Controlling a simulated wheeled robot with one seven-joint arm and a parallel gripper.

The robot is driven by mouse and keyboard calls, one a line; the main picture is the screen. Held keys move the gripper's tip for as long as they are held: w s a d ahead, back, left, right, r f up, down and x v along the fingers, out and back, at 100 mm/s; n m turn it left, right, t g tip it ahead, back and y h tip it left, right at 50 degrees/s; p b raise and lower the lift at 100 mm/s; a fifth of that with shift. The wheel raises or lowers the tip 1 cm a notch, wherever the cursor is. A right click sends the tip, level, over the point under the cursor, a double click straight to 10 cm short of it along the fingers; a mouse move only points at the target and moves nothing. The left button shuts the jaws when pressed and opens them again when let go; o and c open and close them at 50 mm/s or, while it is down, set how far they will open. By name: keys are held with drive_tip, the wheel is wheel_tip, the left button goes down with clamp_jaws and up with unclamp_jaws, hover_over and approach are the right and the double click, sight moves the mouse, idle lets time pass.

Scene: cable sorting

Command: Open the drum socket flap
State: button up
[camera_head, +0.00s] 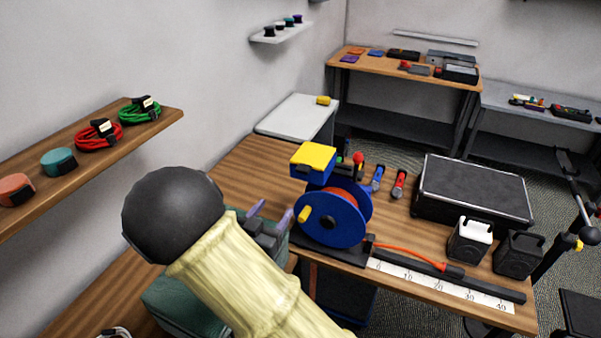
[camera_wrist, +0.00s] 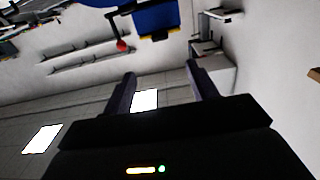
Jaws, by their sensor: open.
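The cable drum (camera_head: 328,222) is a blue reel with red-orange cable, standing on the wooden bench. On top is a blue socket box with a yellow flap (camera_head: 312,157), which lies over the box and looks closed. In the wrist view, the blue box (camera_wrist: 155,18) shows upside down at the top edge, with a thin yellow edge. My gripper (camera_head: 271,214) is open and empty, left of the drum and below the flap, apart from it. Its two purple-grey fingers also show in the wrist view (camera_wrist: 161,78). My forearm hides part of the bench.
A black case (camera_head: 473,190), small speaker-like boxes (camera_head: 469,240) and a ruler strip (camera_head: 430,280) lie right of the drum. A wooden wall shelf (camera_head: 100,150) holds coiled cables at left. A green case (camera_head: 175,305) sits under my arm. Bench left of the drum is clear.

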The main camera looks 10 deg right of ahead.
sight(301, 172)
drive_tip(key=p+x, duration=0.5)
drive_tip(key=x, duration=1.2)
drive_tip(key=shift+s+p, duration=0.1)
drive_tip(key=shift+p, duration=0.2)
clamp_jaws()
